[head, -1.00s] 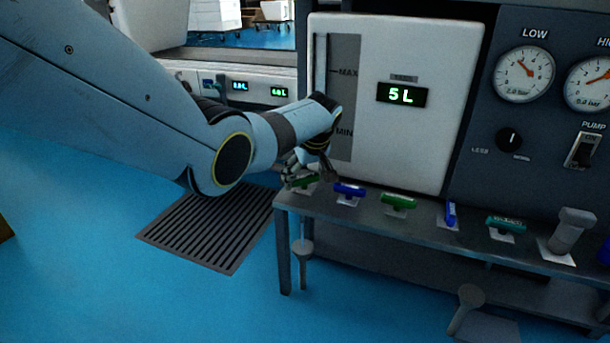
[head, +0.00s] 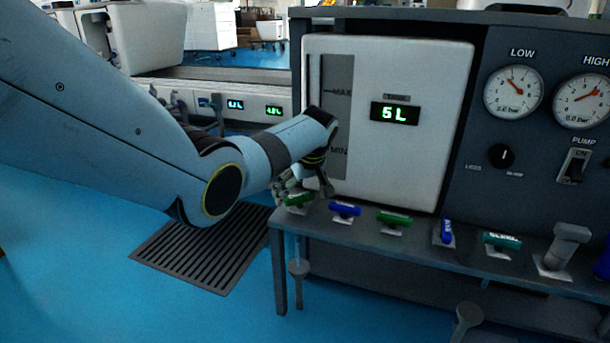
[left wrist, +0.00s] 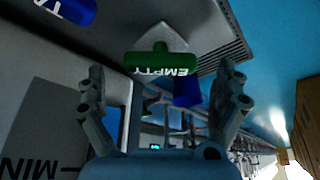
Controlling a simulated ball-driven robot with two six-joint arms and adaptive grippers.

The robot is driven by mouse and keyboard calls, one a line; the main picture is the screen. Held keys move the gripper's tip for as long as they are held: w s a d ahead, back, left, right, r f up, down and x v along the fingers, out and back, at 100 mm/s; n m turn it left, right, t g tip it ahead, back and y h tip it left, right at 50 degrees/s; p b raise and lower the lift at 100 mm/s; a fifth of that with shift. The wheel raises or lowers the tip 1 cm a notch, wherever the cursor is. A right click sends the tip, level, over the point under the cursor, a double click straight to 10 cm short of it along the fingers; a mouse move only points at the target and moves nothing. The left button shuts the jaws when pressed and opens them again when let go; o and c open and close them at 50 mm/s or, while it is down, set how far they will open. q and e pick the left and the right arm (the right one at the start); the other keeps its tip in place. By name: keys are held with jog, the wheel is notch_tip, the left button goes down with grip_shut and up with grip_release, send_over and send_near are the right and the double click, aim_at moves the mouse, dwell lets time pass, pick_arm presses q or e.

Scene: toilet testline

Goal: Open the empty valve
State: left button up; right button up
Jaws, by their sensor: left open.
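The empty valve (head: 299,200) has a green handle at the left end of the metal shelf. In the left wrist view its handle (left wrist: 158,62) reads EMPTY upside down and lies crosswise between the fingers, on a pale square plate. My left gripper (head: 303,186) is right at this valve, in front of the tank's lower left corner. In the left wrist view my gripper (left wrist: 161,80) is open, with one finger on each side of the handle and visible gaps. Whether a finger touches it I cannot tell. My right gripper is not in view.
A blue handle (head: 345,209), a green one (head: 394,219) and more valves line the shelf (head: 420,236) to the right. The white tank (head: 400,160) stands behind, its display (head: 395,113) reading 5 L. A floor grate (head: 200,250) lies below my left arm.

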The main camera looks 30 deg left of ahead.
pick_arm(q)
jog(key=v, duration=1)
jog(key=shift+r, duration=0.25)
jog(key=shift+s+d, duration=0.1)
jog(key=shift+d, duration=0.05)
